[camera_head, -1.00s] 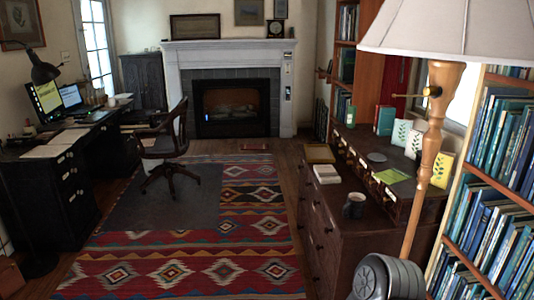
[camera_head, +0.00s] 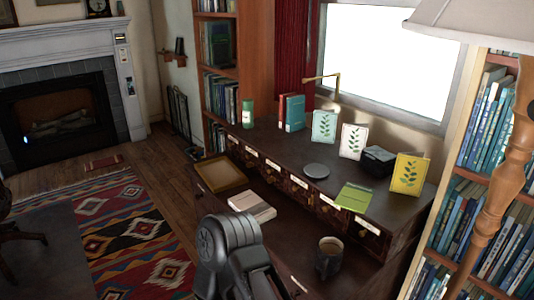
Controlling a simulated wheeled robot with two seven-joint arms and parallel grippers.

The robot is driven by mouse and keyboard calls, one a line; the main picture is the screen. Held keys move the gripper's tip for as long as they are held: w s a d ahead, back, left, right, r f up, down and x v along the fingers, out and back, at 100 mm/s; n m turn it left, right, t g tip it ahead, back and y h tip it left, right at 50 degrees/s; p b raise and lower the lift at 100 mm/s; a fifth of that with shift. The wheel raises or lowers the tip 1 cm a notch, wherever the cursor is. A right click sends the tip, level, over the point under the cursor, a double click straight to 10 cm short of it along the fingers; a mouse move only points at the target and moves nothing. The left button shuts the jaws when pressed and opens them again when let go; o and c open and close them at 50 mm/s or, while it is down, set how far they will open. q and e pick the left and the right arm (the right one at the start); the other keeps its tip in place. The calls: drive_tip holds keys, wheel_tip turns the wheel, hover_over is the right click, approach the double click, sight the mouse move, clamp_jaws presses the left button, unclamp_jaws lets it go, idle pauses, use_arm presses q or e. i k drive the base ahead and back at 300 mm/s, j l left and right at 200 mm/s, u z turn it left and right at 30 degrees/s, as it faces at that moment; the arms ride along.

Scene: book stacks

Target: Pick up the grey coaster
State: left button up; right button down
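The grey coaster (camera_head: 316,170) is a flat round disc. It lies on the raised upper shelf of the dark wooden desk (camera_head: 276,147), right of the middle of the head view. A green booklet (camera_head: 354,198) lies to its right, apart from it. A dark grey link of one of my arms rises from the bottom edge, left of the mug and in front of the desk. Neither of my grippers shows, and nothing touches the coaster.
Upright cards, a white one (camera_head: 353,141) and a yellow one (camera_head: 409,174), and a black box (camera_head: 378,161) stand behind the coaster. A mug (camera_head: 329,257), books (camera_head: 252,206) and a wooden tray (camera_head: 221,174) are on the lower top. A lamp post (camera_head: 507,165) stands at right.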

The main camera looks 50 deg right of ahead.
sight(316, 171)
drive_tip(key=i, duration=2.2)
drive_tip(key=i+z, duration=0.1)
drive_tip(key=z, duration=4.55)
